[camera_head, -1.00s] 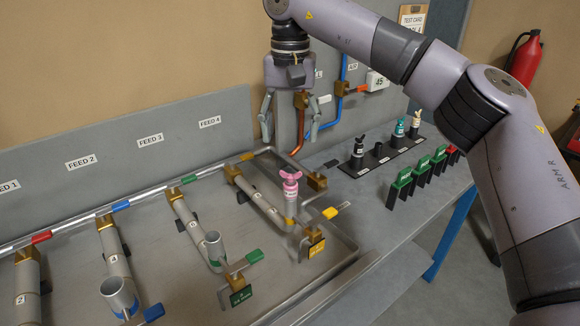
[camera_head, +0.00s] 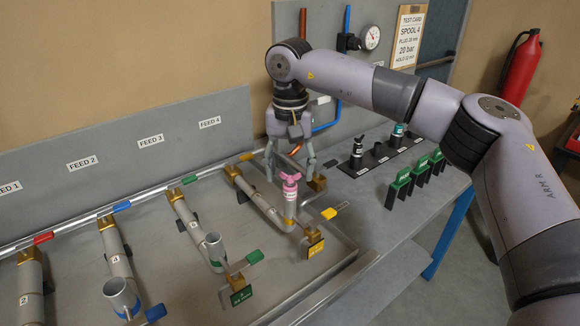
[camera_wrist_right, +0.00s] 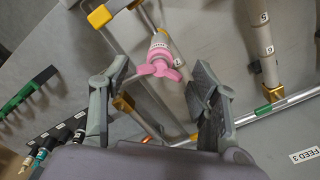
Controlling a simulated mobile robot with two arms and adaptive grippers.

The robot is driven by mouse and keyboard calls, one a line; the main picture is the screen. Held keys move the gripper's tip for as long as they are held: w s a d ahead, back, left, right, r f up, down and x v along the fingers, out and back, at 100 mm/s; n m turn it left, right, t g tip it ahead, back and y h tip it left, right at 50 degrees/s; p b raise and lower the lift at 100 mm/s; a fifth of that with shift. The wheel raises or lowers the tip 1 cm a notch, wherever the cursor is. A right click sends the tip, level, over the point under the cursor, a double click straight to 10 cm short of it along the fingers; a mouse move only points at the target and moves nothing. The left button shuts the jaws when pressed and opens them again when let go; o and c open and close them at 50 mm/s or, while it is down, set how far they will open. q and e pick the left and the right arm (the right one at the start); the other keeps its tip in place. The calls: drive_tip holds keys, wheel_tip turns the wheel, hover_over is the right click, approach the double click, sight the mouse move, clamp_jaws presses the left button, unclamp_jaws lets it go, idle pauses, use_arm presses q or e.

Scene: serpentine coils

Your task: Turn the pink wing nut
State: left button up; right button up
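The pink wing nut (camera_head: 290,178) sits on top of a pink-banded upright plug at the end of the pipe nearest the yellow handle (camera_head: 328,213). It also shows in the right wrist view (camera_wrist_right: 160,66), beyond the fingertips and between their lines. My right gripper (camera_head: 290,172) points down, open and empty, just behind and above the wing nut. Its two fingers stand apart on either side in the right wrist view (camera_wrist_right: 158,88); no contact with the nut shows. My left gripper is not in view.
Other pipes stand in the tray at left, including an open one (camera_head: 121,295) with a blue band. A black rack (camera_head: 375,158) of plugs and several green tags (camera_head: 402,180) stand to the right. A grey back panel (camera_head: 120,150) rises behind.

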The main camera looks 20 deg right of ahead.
drive_tip(key=c, duration=0.4)
drive_tip(key=shift+s+d+r, duration=0.1)
drive_tip(key=shift+s+d, duration=0.05)
drive_tip(key=shift+d, duration=0.05)
drive_tip(key=c, duration=0.5)
clamp_jaws()
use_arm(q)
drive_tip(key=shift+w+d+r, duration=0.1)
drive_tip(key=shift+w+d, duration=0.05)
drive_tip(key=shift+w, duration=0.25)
